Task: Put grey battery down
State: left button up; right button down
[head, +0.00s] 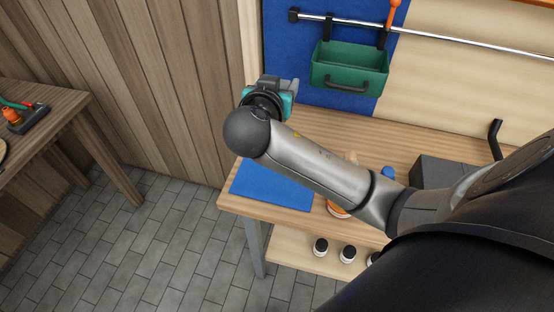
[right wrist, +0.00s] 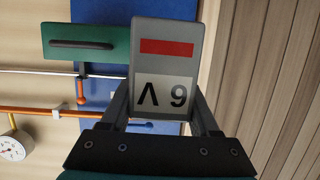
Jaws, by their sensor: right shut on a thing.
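The grey battery (right wrist: 165,30) fills the middle of the right wrist view, with a red bar and a pale label reading 9V upside down. My right gripper (right wrist: 163,105) is shut on it, one dark finger on each side. In the head view the right arm reaches left, and its gripper (head: 283,86) is above the back left part of the workbench (head: 350,135). The battery is mostly hidden there behind the wrist. My left gripper is not in view.
A blue mat (head: 265,190) lies at the bench's left end, partly covered by my arm. A green bin (head: 350,65) hangs from a rail behind. A dark grey box (head: 435,170) stands to the right. Several small jars (head: 320,247) stand on the lower shelf.

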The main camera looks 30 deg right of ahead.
jog(key=shift+d+r+m+g, duration=0.2)
jog(key=shift+d+m+g, duration=0.1)
jog(key=shift+d, duration=0.05)
jog(key=shift+h, duration=0.3)
notch_tip(320, 180, down, 19)
jog(key=b, duration=0.5)
jog(key=shift+d+f, duration=0.1)
jog(key=shift+f, duration=0.35)
jog(key=shift+s, duration=0.1)
jog(key=shift+f, duration=0.1)
jog(key=c, duration=0.6)
grip_release()
jog(key=shift+f, duration=0.1)
jog(key=o, duration=0.5)
